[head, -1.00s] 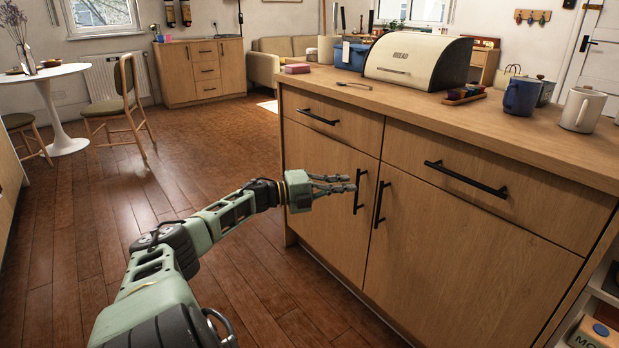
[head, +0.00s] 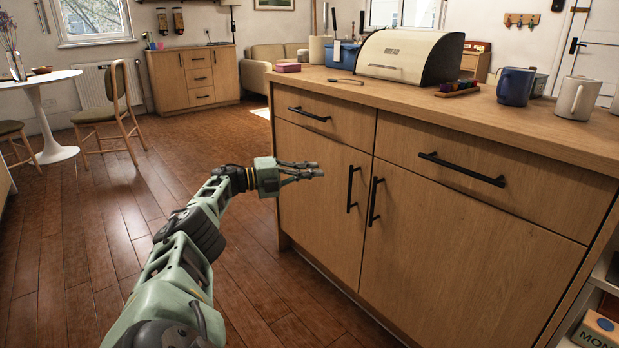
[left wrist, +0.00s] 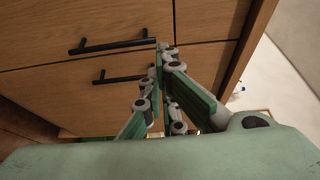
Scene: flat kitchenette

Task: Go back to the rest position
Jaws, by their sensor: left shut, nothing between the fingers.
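My left gripper (head: 318,171) is in front of the wooden counter cabinet (head: 450,255), near its left door and left of the upright black door handles. Its fingers are shut and hold nothing. In the left wrist view the closed fingers (left wrist: 163,55) point toward the cabinet front, with two black handles (left wrist: 110,47) to their left. I cannot tell the exact gap between fingers and cabinet. My right gripper is in neither view.
The counter top holds a bread bin (head: 410,55), a blue mug (head: 514,86), a white mug (head: 577,97) and a pink item (head: 288,68). A round white table (head: 45,83) and a chair (head: 110,110) stand at the left. Wooden floor (head: 80,230) is clear left of the arm.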

